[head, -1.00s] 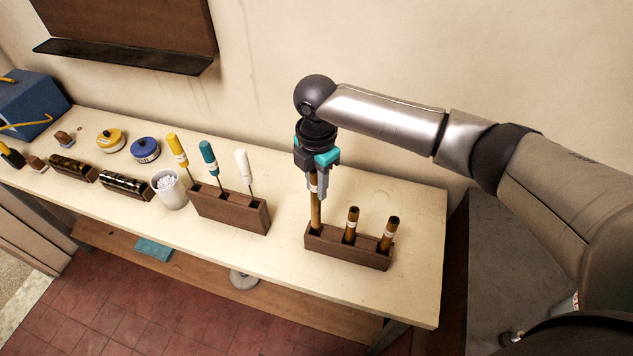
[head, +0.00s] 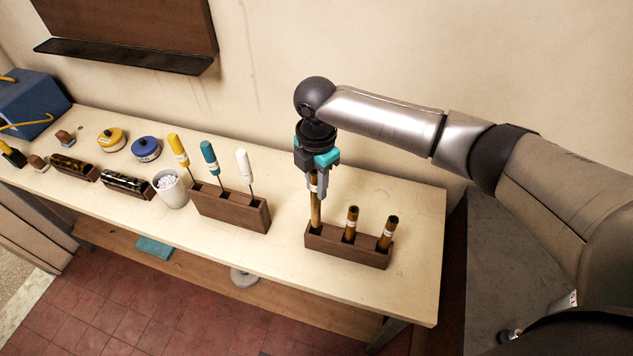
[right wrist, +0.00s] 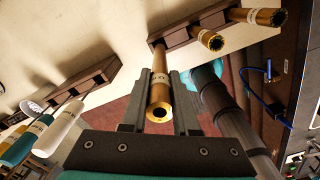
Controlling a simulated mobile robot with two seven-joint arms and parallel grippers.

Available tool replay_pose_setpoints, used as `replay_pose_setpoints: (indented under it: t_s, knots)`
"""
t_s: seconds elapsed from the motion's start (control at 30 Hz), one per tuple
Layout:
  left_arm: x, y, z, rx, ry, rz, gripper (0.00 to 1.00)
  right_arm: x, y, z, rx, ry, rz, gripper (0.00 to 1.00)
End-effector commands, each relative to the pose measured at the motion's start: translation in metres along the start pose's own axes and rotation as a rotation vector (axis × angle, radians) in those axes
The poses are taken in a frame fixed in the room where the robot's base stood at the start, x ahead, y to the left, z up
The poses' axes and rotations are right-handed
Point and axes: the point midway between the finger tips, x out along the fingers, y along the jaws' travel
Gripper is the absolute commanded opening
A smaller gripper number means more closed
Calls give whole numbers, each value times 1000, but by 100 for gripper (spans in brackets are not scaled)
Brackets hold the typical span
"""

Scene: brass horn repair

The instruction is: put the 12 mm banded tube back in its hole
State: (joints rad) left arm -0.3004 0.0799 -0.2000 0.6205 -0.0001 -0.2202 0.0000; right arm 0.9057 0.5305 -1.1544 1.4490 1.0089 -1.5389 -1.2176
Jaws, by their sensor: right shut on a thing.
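The banded brass tube (head: 316,207) is upright at the left end of the small dark wooden rack (head: 346,247). Its lower end is at the rack's left hole; I cannot tell how deep it sits. My right gripper (head: 317,190) is shut on the tube's upper part from above. In the right wrist view the tube (right wrist: 160,98) lies between the two fingers (right wrist: 158,90), with its pale band and open end showing. The rack (right wrist: 190,27) is beyond it. The size marking is too small to read. My left gripper is not in view.
Two other banded tubes, a middle one (head: 351,224) and a right one (head: 388,234), stand in the same rack. To the left, a wooden holder (head: 232,208) carries yellow, teal and white handled tools. A white cup (head: 170,190) stands beside it. The bench right of the rack is clear.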

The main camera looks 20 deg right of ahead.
Motion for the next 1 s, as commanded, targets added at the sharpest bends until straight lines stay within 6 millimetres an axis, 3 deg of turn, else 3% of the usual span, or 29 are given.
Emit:
replay_pose_setpoints:
  t_s: [0.37, 1.0]
  knots:
    - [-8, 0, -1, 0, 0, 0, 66, -1, 1, 0, -1, 1, 2, 0]
    - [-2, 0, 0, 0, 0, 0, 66, 9, 0, 0, 0, 0, 0, 0]
